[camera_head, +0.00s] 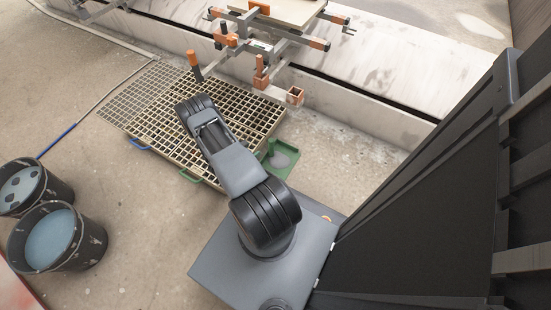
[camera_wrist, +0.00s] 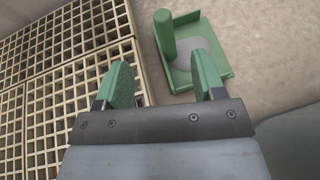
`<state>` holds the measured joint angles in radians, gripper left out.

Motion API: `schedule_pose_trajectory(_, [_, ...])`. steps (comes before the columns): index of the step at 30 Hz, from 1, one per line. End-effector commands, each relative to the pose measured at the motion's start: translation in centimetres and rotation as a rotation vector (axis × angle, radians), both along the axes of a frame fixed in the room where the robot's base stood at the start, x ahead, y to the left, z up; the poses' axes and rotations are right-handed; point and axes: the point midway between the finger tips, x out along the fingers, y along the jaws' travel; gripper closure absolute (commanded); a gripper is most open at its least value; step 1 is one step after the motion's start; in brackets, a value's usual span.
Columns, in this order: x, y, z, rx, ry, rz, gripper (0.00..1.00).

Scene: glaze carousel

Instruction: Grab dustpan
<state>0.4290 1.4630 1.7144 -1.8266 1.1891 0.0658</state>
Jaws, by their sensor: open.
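The dustpan is green with a grey patch on its pan. In the head view the dustpan (camera_head: 284,157) lies on the concrete floor at the right edge of the grating, partly hidden by my arm. In the wrist view the dustpan (camera_wrist: 212,68) is at the upper middle, with its rounded green handle on the left side of the pan. My gripper (camera_wrist: 165,85) has green fingertips spread apart with nothing between them. The fingertips appear just short of the dustpan in the picture, the right one overlapping its lower edge. My gripper is hidden behind my arm in the head view.
A metal grating (camera_head: 150,122) with blue and green handles covers the floor beside the dustpan. Two buckets (camera_head: 57,238) of liquid stand at lower left. A clamp frame (camera_head: 262,45) and a small terracotta block (camera_head: 295,96) lie behind. Floor right of the dustpan is clear.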

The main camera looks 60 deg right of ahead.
Motion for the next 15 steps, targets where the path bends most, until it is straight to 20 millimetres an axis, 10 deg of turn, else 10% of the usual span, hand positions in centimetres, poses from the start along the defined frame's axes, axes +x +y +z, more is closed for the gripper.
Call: schedule_pose_trajectory(15, [-1.8,-6.4,-4.7,0.006,0.024,0.032,0.37])
